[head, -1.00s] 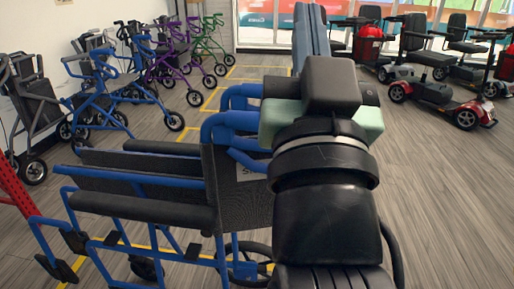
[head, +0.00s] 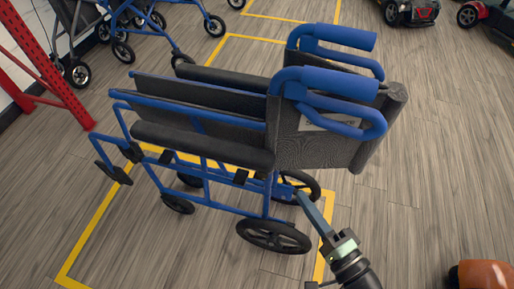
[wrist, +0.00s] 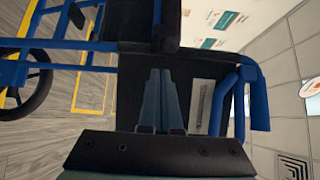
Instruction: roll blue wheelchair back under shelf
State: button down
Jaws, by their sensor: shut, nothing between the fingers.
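The blue wheelchair (head: 215,120) stands upright on the wooden floor, with a blue frame and black padding. Its black backrest (head: 320,140) and blue push handles (head: 325,82) face right, towards my side. It stands partly over a yellow floor outline. My gripper (head: 299,196) is shut and empty, its fingers pointing at the lower rear of the chair, near the back wheels. In the wrist view my shut fingers (wrist: 160,72) lie in front of the black backrest (wrist: 140,60); I cannot tell whether they touch it. No shelf board shows, only a red upright (head: 45,70).
The red upright stands at the left, near the chair's front. Blue walkers (head: 160,35) stand behind at the upper left, and scooters (head: 410,10) at the upper right. An orange-brown rounded thing (head: 485,274) is at the bottom right.

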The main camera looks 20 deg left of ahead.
jog(key=s+a+b+x, duration=0.1)
jog(key=s+a+x, duration=0.1)
jog(key=x, duration=1)
